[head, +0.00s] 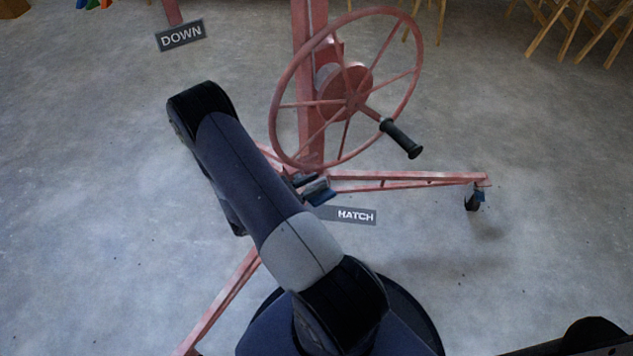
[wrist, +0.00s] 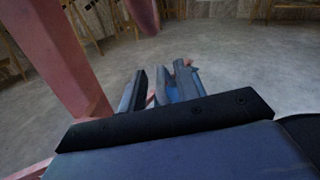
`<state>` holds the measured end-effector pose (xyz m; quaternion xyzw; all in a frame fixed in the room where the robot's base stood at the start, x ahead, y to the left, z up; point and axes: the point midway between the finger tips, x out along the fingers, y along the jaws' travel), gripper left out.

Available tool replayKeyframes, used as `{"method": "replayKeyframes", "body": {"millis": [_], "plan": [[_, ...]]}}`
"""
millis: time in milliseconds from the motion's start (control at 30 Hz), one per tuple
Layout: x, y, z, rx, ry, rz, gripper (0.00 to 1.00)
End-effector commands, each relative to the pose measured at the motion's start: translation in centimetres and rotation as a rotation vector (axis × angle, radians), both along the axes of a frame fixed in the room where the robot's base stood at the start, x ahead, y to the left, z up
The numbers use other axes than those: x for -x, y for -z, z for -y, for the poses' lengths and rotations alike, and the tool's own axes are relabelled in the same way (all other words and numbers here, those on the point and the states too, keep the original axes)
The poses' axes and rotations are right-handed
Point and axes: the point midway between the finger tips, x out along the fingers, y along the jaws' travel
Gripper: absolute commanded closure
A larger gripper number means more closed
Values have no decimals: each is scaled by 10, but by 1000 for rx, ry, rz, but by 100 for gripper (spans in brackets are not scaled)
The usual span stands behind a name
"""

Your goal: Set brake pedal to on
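A blue pedal (head: 322,198) shows low at the foot of the pink lift's post, partly hidden by my gripper (head: 306,183). In the wrist view, my gripper (wrist: 163,90) has its two fingers apart, and a blue part (wrist: 172,90) shows between or just beyond them. I cannot tell whether the fingers touch it, or whether it is pressed.
The pink post (head: 308,90) carries a large handwheel (head: 349,86) with a black handle (head: 401,139). A DOWN sign (head: 181,35) and a HATCH sign (head: 357,216) are nearby. Pink legs spread over the concrete floor. Wooden stands (head: 570,30) are at the back right.

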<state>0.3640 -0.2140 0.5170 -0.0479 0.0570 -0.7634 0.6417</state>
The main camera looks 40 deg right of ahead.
Motion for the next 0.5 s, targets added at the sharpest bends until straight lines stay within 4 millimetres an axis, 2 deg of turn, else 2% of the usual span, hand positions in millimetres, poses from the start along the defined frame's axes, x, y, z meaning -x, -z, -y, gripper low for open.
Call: {"method": "replayKeyframes", "body": {"millis": [200,467,500], "plan": [[2,0,11,-1,0,-1,69],[2,0,12,0,-1,-1,69],[2,0,12,0,-1,-1,73]]}}
